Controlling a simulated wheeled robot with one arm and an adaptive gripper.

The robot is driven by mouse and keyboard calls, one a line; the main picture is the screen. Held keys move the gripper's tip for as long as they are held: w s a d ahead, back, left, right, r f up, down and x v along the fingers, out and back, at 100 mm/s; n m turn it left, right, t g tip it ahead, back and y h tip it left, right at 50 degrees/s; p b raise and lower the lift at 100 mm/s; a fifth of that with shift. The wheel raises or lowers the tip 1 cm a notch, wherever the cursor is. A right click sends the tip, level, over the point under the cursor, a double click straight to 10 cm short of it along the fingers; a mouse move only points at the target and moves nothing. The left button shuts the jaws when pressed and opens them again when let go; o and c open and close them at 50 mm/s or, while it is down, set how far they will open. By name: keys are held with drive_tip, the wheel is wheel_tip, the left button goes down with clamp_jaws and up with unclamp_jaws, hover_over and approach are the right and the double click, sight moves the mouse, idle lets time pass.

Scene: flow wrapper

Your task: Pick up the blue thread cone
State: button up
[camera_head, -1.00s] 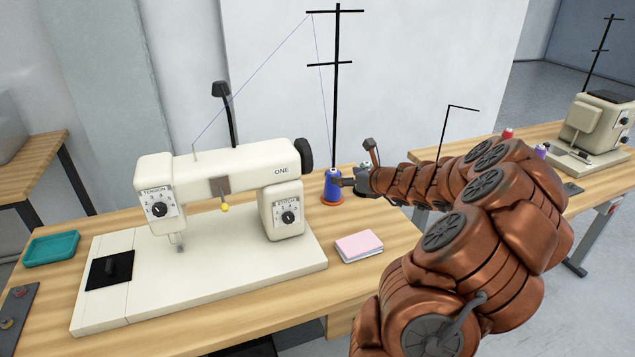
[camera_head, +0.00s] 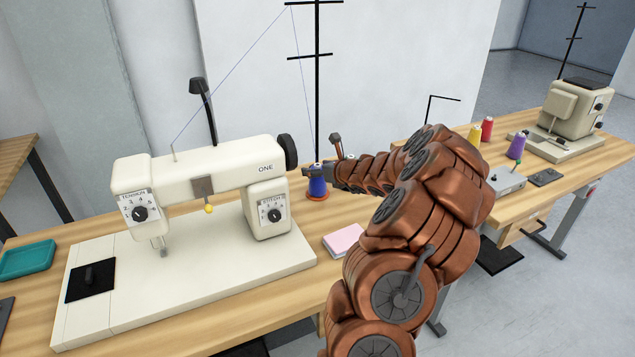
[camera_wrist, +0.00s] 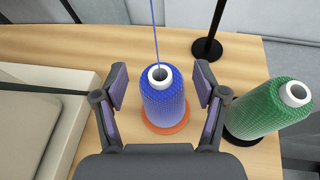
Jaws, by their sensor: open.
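The blue thread cone (camera_wrist: 163,100) stands upright on an orange round base (camera_wrist: 165,126) on the table, with a blue thread running up from its top. In the wrist view it sits between the two open fingers of my gripper (camera_wrist: 161,88), with a gap on each side. In the head view the blue cone (camera_head: 317,187) is beside the sewing machine's right end. My gripper (camera_head: 313,170) reaches it from the right, and its fingers partly cover the cone's upper part.
A green thread cone (camera_wrist: 268,108) stands close to the right finger. A black stand base (camera_wrist: 207,48) is behind. The sewing machine (camera_head: 215,185) is left of the cone. A pink pad (camera_head: 343,240) lies in front. Another table (camera_head: 555,172) is at right.

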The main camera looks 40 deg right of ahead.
drive_tip(key=shift+f, duration=0.1)
drive_tip(key=c, duration=1.3)
